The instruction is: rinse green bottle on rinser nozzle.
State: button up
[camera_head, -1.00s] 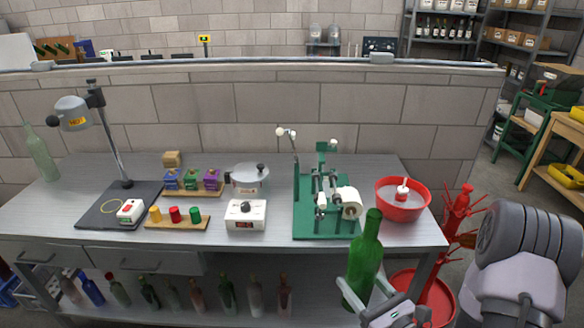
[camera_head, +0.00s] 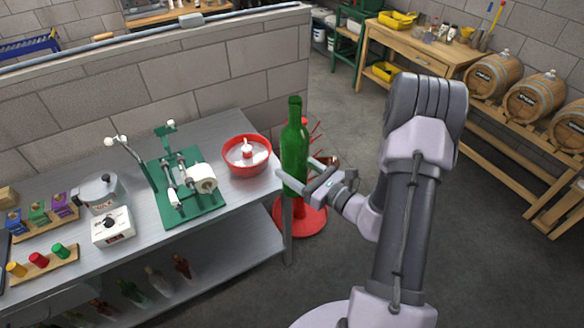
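The green bottle (camera_head: 294,150) is upright, neck up, at the right end of the steel bench. My gripper (camera_head: 294,180) is shut on its lower body and holds it off the bench, in front of the red drying tree. The rinser is a red bowl (camera_head: 236,166) with a white nozzle (camera_head: 247,147) in its middle, on the bench's right corner. The bottle is to the right of the bowl and apart from it in the picture.
The green labelling machine (camera_head: 165,205) stands left of the bowl. The red bottle tree (camera_head: 318,218) stands on the floor behind the bottle, mostly hidden by it and my gripper. Barrels (camera_head: 535,97) lie on a rack at the right. The floor between is clear.

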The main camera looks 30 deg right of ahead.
jog(key=shift+d+r, duration=0.1)
jog(key=c, duration=0.6)
jog(key=shift+r+m+p, duration=0.25)
jog(key=shift+m+p, duration=0.9)
jog(key=shift+m, duration=0.05)
jog(key=m+p, duration=0.2)
jog(key=m, duration=0.2)
jog(key=shift+m+p, duration=0.4)
jog(key=m+p, duration=0.3)
jog(key=m, duration=0.2)
jog(key=shift+f+m, duration=0.1)
jog(key=shift+m, duration=0.3)
jog(key=m+p, duration=0.2)
jog(key=m, duration=0.2)
jog(key=shift+m, duration=0.3)
jog(key=m+p, duration=0.1)
jog(key=m, duration=0.3)
jog(key=m+p, duration=0.1)
jog(key=m, duration=0.3)
jog(key=shift+f+m, duration=0.1)
jog(key=shift+m, duration=0.3)
jog(key=m+p, duration=0.1)
jog(key=m, duration=0.8)
jog(key=shift+f+m+p, duration=0.1)
jog(key=shift+m+p, duration=0.2)
jog(key=shift+p, duration=0.1)
